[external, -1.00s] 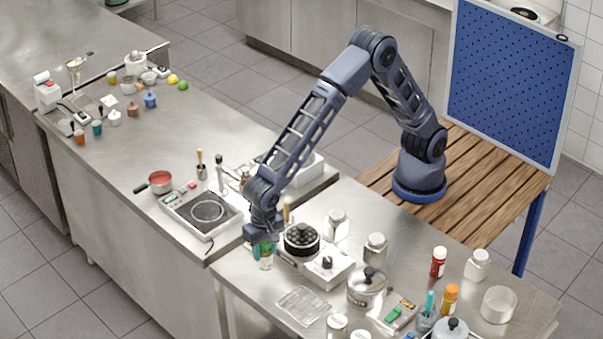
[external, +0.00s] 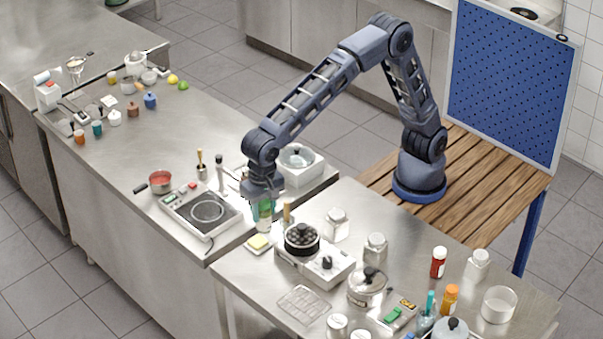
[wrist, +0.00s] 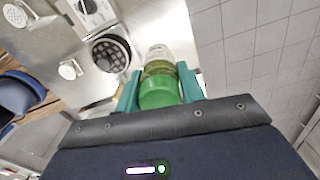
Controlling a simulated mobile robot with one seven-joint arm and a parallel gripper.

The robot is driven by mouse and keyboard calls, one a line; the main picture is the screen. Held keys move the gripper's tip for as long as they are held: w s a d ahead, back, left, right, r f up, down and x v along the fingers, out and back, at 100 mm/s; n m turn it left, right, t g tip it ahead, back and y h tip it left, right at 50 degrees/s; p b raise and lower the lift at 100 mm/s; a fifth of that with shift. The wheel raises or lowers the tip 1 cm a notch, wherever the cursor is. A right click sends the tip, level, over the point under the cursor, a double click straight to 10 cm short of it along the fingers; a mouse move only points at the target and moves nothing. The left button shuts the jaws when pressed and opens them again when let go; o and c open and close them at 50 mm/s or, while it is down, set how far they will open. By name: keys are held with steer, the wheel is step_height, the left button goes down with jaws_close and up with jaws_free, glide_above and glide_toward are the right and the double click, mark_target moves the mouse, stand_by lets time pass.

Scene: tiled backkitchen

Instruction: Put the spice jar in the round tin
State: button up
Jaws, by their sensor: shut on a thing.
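My gripper (external: 263,199) is shut on the spice jar (external: 265,214), a clear jar with a green lid. It holds the jar lid-up in the air above the near counter's left end. In the wrist view the jar (wrist: 158,88) sits between the two teal fingers, its green lid toward me. The round tin (external: 499,305), a pale, open, shallow container, stands at the right end of the near counter, far from my gripper. I see nothing inside it.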

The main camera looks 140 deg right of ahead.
steer(key=s+a+n, duration=0.3)
steer(key=a, duration=0.9)
steer(key=s+a+n, duration=0.4)
steer(key=a, duration=0.7)
steer(key=s+a+n, duration=0.3)
steer(key=a, duration=0.9)
steer(key=n, duration=1)
glide_above(502, 295)
steer(key=w+a, duration=0.2)
steer(key=w, duration=0.3)
steer(key=f, duration=1.9)
steer(key=shift+s+d+f, duration=0.15)
steer(key=shift+s+f, duration=0.05)
steer(key=shift+s, duration=0.05)
steer(key=shift+f, duration=0.15)
steer(key=o, duration=1.1)
